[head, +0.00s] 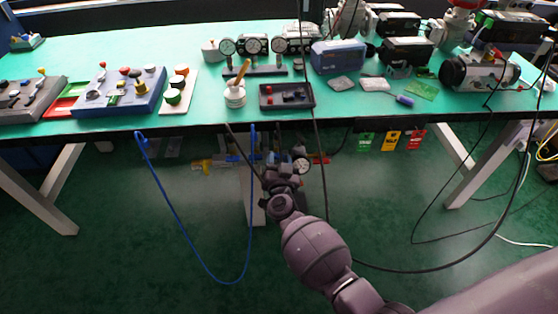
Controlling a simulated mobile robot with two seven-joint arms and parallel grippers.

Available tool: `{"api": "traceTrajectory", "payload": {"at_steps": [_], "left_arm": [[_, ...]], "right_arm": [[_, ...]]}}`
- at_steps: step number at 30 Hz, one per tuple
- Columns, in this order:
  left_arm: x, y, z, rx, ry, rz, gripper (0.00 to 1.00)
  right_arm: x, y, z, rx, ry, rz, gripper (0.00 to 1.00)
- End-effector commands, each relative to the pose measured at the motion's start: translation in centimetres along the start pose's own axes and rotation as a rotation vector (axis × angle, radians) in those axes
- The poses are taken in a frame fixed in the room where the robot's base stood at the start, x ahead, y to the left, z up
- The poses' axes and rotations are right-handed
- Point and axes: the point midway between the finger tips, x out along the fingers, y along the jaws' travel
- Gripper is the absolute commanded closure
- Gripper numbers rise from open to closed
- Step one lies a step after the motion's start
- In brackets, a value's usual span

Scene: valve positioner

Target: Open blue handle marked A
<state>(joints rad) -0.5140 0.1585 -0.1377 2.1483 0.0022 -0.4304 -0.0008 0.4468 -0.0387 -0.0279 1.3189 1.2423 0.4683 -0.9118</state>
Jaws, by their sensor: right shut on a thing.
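A small row of valves and fittings (215,164) sits under the front edge of the green table, with yellow, blue and red parts and a round gauge (302,166). My right gripper (280,162) is at this row, just left of the gauge, and is shut on a part there. The gripper hides most of that part; blue shows close by, so it looks like a blue handle. The letter A cannot be read at this size. My left gripper is not in view.
The green table (110,50) holds control boxes, gauges and valve positioners. A blue hose (187,240) loops below the left side, and black cables (440,262) hang on the right. Green, yellow and red tags (391,140) hang from the table edge.

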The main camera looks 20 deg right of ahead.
Motion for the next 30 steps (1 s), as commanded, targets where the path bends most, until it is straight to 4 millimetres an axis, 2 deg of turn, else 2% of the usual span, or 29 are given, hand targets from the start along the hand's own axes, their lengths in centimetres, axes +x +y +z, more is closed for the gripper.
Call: {"api": "traceTrajectory", "payload": {"at_steps": [30], "left_arm": [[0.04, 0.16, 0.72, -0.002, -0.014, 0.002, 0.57]], "right_arm": [[-0.08, 0.12, 0.24, 0.951, -0.001, 0.003, 0.81]]}}
